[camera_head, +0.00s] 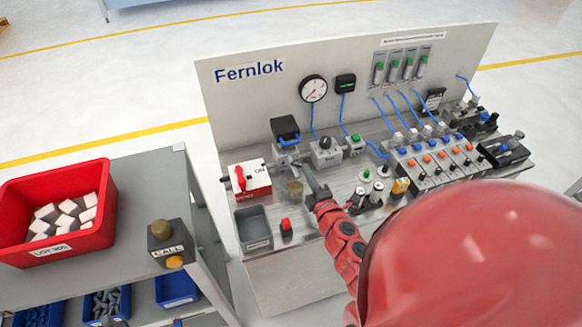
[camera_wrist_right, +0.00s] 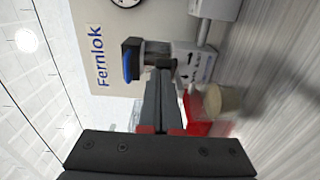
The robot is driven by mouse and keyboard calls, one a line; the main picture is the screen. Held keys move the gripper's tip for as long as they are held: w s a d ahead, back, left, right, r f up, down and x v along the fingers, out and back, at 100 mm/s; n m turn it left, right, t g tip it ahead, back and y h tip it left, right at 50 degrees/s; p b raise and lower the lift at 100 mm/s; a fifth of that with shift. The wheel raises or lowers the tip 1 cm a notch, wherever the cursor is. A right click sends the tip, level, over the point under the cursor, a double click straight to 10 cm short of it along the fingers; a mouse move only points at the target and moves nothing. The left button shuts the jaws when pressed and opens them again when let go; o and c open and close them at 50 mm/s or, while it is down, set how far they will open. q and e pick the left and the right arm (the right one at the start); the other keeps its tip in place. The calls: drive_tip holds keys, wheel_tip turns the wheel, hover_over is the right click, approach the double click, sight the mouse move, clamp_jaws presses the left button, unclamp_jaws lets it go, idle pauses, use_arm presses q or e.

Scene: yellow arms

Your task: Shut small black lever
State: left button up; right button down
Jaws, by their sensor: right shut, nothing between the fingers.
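My right gripper (camera_head: 306,168) reaches from the lower right on a red arm to the panel's left part. Its dark fingers are together and empty; they also show in the wrist view (camera_wrist_right: 164,72). The tips are close to a small grey valve block (camera_head: 288,160), which shows arrow marks in the wrist view (camera_wrist_right: 192,62). A small dark part (camera_wrist_right: 164,62) shows right at the tips. It may be the small black lever, but I cannot tell whether the fingers touch it. A black part with a blue face (camera_wrist_right: 132,60) is beside the block. My left gripper is not in view.
A red rotary switch on a red and white box (camera_head: 250,180) stands left of the gripper. A grey tray (camera_head: 253,227) and a red button (camera_head: 286,227) are in front. A gauge (camera_head: 313,88) is behind. A red bin (camera_head: 103,215) is on the left cart.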

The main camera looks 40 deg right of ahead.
drive_tip(key=n+y, duration=0.1)
drive_tip(key=y, duration=0.1)
drive_tip(key=d+n+y, duration=0.1)
drive_tip(key=n+y, duration=0.1)
drive_tip(key=d+n+y+b, duration=0.1)
drive_tip(key=y, duration=0.2)
drive_tip(key=shift+w+d+n, duration=0.25)
drive_tip(key=shift+w+n, duration=0.05)
drive_tip(key=shift+w, duration=0.1)
drive_tip(key=shift+a, duration=0.1)
